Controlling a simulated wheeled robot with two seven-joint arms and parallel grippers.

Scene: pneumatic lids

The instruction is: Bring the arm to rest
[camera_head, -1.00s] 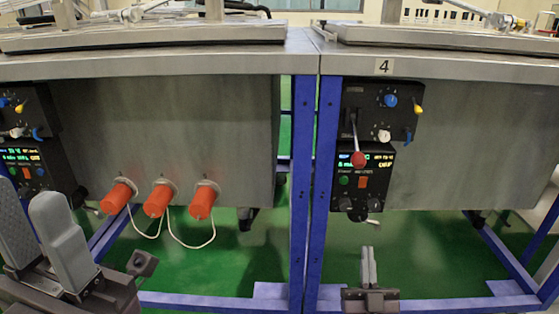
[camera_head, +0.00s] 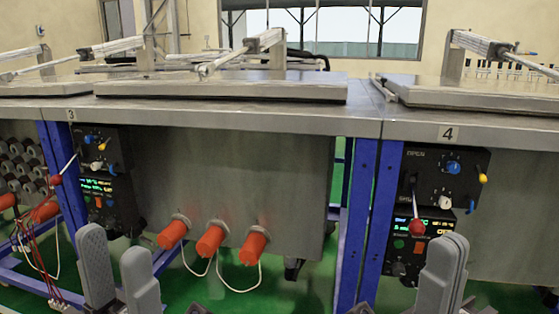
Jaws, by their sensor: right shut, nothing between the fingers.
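My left gripper (camera_head: 118,275) is at the lower left, in front of the tank's front and the control box marked 3. Its two grey fingers stand upright with a gap between them, and it is empty. My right gripper (camera_head: 441,275) is at the lower right, in front of the lower part of the control box marked 4 (camera_head: 433,175). Its fingers are shut together with nothing between them. It looks apart from the red-ball lever (camera_head: 417,226), which points down. Most of both arms is out of view.
Steel tanks with flat lids (camera_head: 225,86) and a worktop edge (camera_head: 240,117) run across the view. Orange plugs (camera_head: 210,240) with white cables stick out below. Blue posts (camera_head: 366,220) stand between tanks. Another red-ball lever (camera_head: 57,180) is at the left.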

